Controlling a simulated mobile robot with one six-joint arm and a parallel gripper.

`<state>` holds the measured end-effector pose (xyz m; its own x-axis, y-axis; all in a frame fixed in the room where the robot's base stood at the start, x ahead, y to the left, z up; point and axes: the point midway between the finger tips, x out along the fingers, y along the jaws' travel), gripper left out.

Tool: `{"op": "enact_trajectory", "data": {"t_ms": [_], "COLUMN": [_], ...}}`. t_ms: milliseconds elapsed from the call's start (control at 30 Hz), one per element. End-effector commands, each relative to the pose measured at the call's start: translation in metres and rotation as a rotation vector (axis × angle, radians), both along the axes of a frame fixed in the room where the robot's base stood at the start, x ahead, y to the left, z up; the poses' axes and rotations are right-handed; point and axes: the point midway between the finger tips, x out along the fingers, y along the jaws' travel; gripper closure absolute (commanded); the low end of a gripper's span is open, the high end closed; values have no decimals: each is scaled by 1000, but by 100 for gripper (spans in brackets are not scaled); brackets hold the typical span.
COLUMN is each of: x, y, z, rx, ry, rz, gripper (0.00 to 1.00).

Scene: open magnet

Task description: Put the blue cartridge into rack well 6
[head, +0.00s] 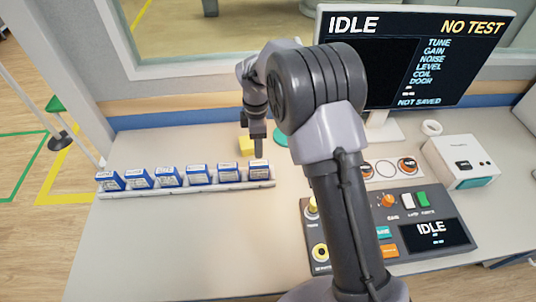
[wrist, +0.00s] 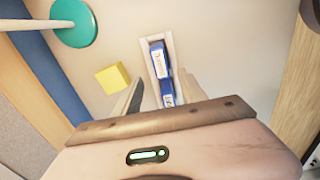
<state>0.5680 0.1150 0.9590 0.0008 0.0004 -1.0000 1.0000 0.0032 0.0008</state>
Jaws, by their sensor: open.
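Several blue cartridges with white labels stand in a row in the pale rack (head: 200,188) in the head view. The rightmost blue cartridge (head: 259,169) sits at the rack's right end. My gripper (head: 258,152) is over that end, just above or beside this cartridge. In the wrist view my gripper (wrist: 161,77) is open, its fingers either side of the rack. A blue cartridge (wrist: 157,62) sits in the rack (wrist: 152,39) between and slightly beyond the fingertips, with part of another behind it. Well numbers are not readable, and contact cannot be told.
A yellow block (head: 246,146) and a teal disc (head: 281,138) lie behind the rack's right end. A control panel (head: 400,225), a white box (head: 462,160) and a monitor (head: 415,60) reading IDLE stand to the right. The bench in front of the rack is clear.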

Motion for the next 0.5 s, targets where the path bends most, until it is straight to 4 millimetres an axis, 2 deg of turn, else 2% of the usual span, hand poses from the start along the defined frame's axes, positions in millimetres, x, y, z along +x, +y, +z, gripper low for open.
{"op": "enact_trajectory", "data": {"t_ms": [67, 133, 167, 233, 300, 367, 400, 500], "x": [-1, -7, -13, -37, -76, -115, -142, -210], "y": [-1, -6, -10, -23, -38, -49, -55, -68], "z": [5, 29, 48, 101, 152, 187, 205, 229], "rx": [2, 15, 27, 70, 131, 193, 240, 367], "ry": [-4, -27, -44, -90, -134, -164, -181, -202], "rz": [-13, -94, -158, -371, -628, -851, -996, -1342], "gripper": [51, 51, 51, 51, 51, 51, 51, 51]}}
